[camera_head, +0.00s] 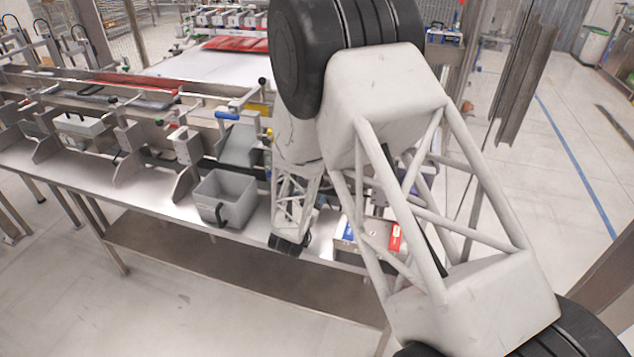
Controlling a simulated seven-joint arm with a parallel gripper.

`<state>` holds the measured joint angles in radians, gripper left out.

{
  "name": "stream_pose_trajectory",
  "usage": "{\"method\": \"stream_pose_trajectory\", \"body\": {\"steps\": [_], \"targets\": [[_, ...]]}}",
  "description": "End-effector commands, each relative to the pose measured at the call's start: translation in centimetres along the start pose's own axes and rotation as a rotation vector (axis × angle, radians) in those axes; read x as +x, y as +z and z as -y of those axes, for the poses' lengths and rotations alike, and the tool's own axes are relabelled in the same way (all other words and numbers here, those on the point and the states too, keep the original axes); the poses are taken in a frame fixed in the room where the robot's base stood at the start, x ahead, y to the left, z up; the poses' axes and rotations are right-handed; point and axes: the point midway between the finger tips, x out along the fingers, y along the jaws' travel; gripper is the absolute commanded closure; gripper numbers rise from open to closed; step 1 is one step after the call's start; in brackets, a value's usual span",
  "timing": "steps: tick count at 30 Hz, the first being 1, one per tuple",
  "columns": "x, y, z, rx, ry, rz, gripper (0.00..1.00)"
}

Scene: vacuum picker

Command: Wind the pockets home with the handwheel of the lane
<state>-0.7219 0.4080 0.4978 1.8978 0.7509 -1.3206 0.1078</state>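A grey open-topped box (224,198) with a black handle on its front stands on the steel bench, left of my arm. A grey tilted pocket or chute (239,146) sits behind it, below a blue-gripped handle (228,115). I cannot tell which parts are the pockets to be wound. No handwheel can be made out clearly; my arm covers much of the bench's right end. A white lattice link of my arm reaches down beside the box to a black end at the bench's front edge. The gripper's fingers cannot be seen.
The steel bench (150,194) runs left with upright grey plates, rails and lever handles. Blue-labelled and red-labelled (394,237) parts sit behind my arm's lattice. A white sheet-topped machine (190,68) stands behind. Floor in front of the bench is clear.

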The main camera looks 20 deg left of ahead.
Motion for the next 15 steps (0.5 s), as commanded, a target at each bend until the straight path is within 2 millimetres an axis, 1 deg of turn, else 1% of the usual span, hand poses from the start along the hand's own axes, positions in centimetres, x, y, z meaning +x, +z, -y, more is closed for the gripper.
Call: {"method": "stream_pose_trajectory", "body": {"steps": [8,11,15], "targets": [[0.1,0.0,0.0,0.0,0.0,0.001,0.28],[0.4,-0.1,0.0,0.001,0.001,0.001,0.28],[1.3,-0.1,0.0,0.002,0.001,0.001,0.28]]}}
